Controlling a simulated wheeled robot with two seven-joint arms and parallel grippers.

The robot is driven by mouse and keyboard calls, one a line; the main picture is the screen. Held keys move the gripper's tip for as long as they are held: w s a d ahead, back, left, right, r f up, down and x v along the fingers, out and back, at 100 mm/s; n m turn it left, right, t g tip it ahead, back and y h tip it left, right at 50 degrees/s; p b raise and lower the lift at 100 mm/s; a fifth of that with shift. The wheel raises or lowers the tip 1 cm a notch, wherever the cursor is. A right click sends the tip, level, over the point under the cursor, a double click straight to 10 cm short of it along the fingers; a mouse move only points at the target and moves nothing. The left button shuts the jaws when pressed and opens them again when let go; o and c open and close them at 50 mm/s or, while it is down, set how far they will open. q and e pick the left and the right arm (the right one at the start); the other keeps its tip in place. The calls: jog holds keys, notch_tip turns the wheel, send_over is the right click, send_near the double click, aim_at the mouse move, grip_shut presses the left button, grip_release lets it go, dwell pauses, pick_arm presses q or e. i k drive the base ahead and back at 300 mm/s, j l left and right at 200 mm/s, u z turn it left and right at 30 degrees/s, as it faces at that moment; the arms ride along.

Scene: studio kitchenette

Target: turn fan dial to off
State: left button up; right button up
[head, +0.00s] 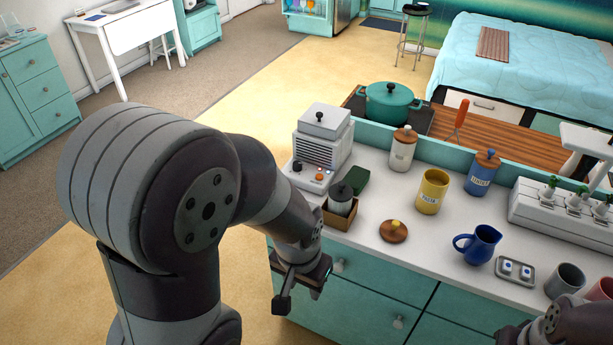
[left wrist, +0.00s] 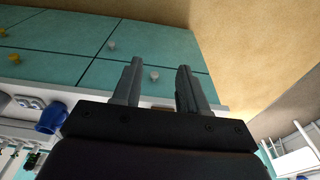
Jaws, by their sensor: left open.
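A white slatted unit (head: 318,150) stands at the left end of the counter. Its low front panel carries a dark knob (head: 297,167) and an orange knob (head: 319,177); which way they are turned is too small to tell. My left gripper (head: 301,294) is open and empty, below the counter top in front of the teal drawers. In the left wrist view its two fingers (left wrist: 158,72) are apart with nothing between them, and the unit is not seen there. My right arm (head: 565,325) shows at the lower right corner; its jaws are not clear.
A brown box (head: 341,219) with a dark-lidded jar (head: 341,199) stands close to the unit, beside a dark green block (head: 354,181). A wooden lid (head: 394,231), yellow canister (head: 432,191) and blue pitcher (head: 478,244) stand farther right. Drawer knobs (head: 339,265) stick out near my left gripper.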

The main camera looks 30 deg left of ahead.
aim_at(297, 166)
jog(key=i+j, duration=0.25)
jog(key=j, duration=0.2)
jog(key=i+j, duration=0.2)
jog(key=j, duration=0.2)
jog(key=i+j, duration=0.25)
jog(key=j, duration=0.2)
jog(key=u, duration=0.05)
